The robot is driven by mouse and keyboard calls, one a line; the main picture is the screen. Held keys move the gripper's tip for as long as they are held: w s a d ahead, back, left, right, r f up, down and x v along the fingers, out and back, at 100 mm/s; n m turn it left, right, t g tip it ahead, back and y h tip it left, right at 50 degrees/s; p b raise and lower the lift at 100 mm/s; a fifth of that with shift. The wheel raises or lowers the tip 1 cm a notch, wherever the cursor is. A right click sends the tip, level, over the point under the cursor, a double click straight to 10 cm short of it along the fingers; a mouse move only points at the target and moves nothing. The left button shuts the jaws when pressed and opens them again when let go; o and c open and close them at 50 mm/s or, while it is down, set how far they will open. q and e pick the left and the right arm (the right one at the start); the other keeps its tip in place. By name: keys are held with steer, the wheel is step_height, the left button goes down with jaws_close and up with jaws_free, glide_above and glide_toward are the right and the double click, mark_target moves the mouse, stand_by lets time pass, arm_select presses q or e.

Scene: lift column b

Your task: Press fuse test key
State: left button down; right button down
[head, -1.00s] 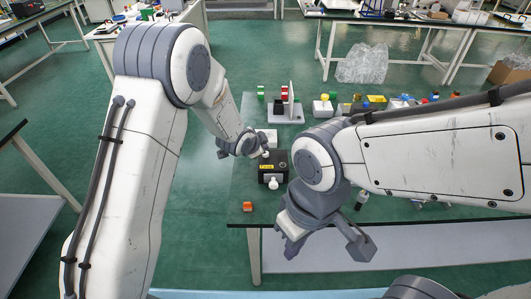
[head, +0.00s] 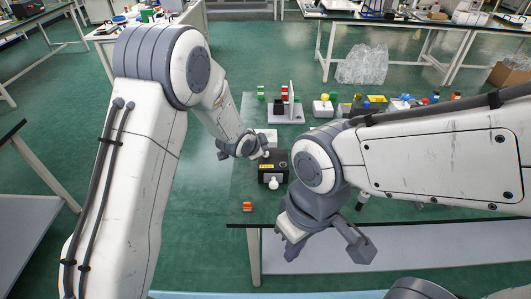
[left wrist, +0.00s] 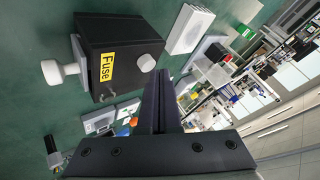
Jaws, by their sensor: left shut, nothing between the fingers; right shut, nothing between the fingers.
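The black fuse box (head: 280,161) stands on the table, its yellow "Fuse" label (left wrist: 107,70) clear in the left wrist view. A round white button (left wrist: 146,62) sits on the labelled face. A white knob (left wrist: 62,72) projects from another side; it also shows at the front in the head view (head: 273,183). My left gripper (head: 257,149) is shut and empty beside the box's far left corner. Its dark fingers (left wrist: 160,110) are close to the button in the left wrist view, with a visible gap. My right gripper (head: 325,242) is shut and empty near the table's front edge.
A pale block (head: 266,136) stands behind the box. An orange block (head: 249,206) lies at the front left table corner. A white stand (head: 286,113) and several small coloured items are farther back. My right arm covers the table's right part.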

arm_select(q)
steer(key=shift+f+b, duration=0.5)
stand_by(0.3)
steer(key=shift+r, duration=0.1)
steer(key=shift+r+p, duration=0.65)
steer(key=shift+r, duration=0.15)
step_height(320, 180, up, 5)
steer(key=p, duration=0.3)
steer(key=shift+p, duration=0.4)
stand_by(0.6)
